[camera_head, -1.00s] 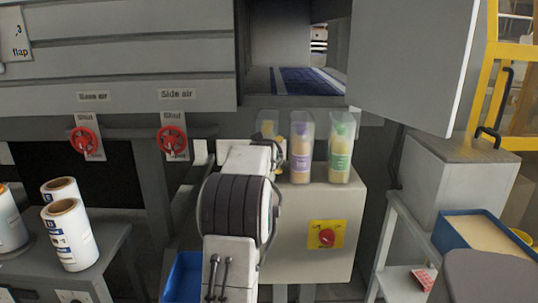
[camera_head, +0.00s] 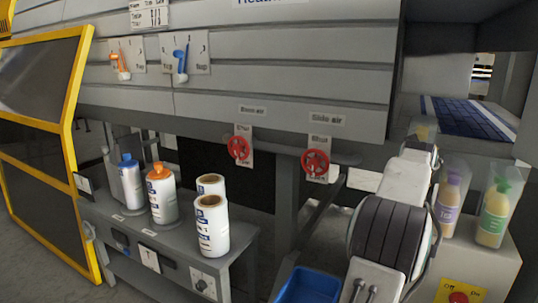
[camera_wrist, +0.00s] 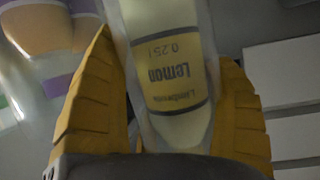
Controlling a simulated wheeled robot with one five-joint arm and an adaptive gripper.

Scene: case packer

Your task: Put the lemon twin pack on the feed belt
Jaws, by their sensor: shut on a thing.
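The lemon twin pack (camera_wrist: 175,75) is a clear-wrapped pack with a yellow label reading "Lemon 0.25 l", upside down in the wrist view. My gripper (camera_wrist: 170,50) has its yellow ribbed fingers on both sides of it, shut on it. In the head view the pack's top (camera_head: 425,128) shows just behind my wrist; the fingers are hidden there by my arm. A blue belt surface with white edges (camera_head: 470,118), which looks like the feed belt, lies inside the opening at upper right, behind the pack.
A purple-labelled pack (camera_head: 450,203) and a green-labelled pack (camera_head: 494,212) stand on a grey cabinet, right of my arm. A side table at left holds white rolls (camera_head: 212,227), an orange-capped bottle (camera_head: 161,194) and a blue-capped bottle (camera_head: 131,183). A blue bin (camera_head: 308,286) is low in front.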

